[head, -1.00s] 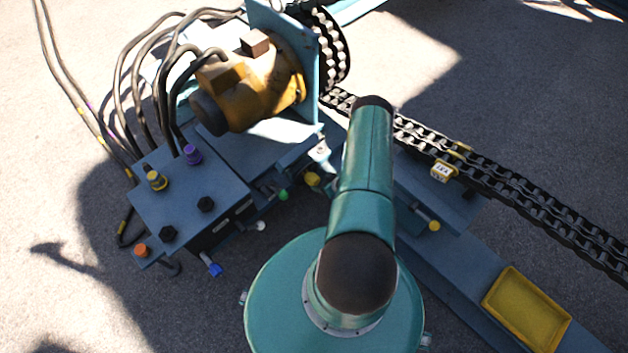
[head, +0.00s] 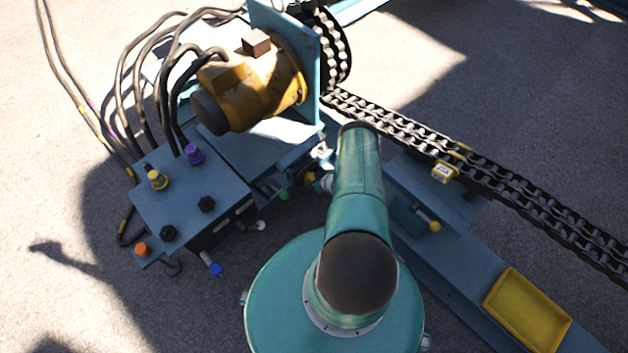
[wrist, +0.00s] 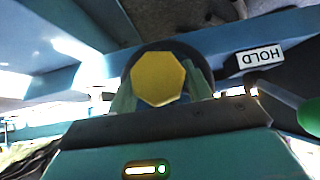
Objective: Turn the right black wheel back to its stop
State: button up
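Two black knobs stand on top of the blue-grey valve box in the head view. The right black one (head: 206,204) is clear of my arm, and the left black one (head: 168,233) is nearer the box's front edge. In the wrist view my gripper (wrist: 160,92) has its green fingers on either side of a yellow faceted knob (wrist: 157,79), with a dark round part behind it. I cannot tell whether the fingers press on it. In the head view my arm mostly hides the gripper, beside the machine's base.
A green ball-ended lever (wrist: 308,114) and a HOLD label (wrist: 260,57) are right of the fingers in the wrist view. Yellow (head: 157,179) and purple (head: 194,154) knobs share the box top. A blue-tipped lever (head: 215,270) sticks out below. Chains and a yellow tray (head: 527,309) lie right.

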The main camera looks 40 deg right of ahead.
jog(key=c, duration=0.8)
jog(key=shift+a+n+h, duration=0.2)
jog(key=shift+n+h, duration=0.6)
jog(key=shift+h, duration=0.6)
jog(key=shift+d+h, duration=0.1)
jog(key=shift+h, duration=0.3)
jog(key=o, duration=1.4)
jog(key=shift+c, duration=0.2)
jog(key=shift+s, duration=0.1)
jog(key=v, duration=1.3)
jog(key=shift+s, duration=0.3)
jog(key=shift+r, duration=0.15)
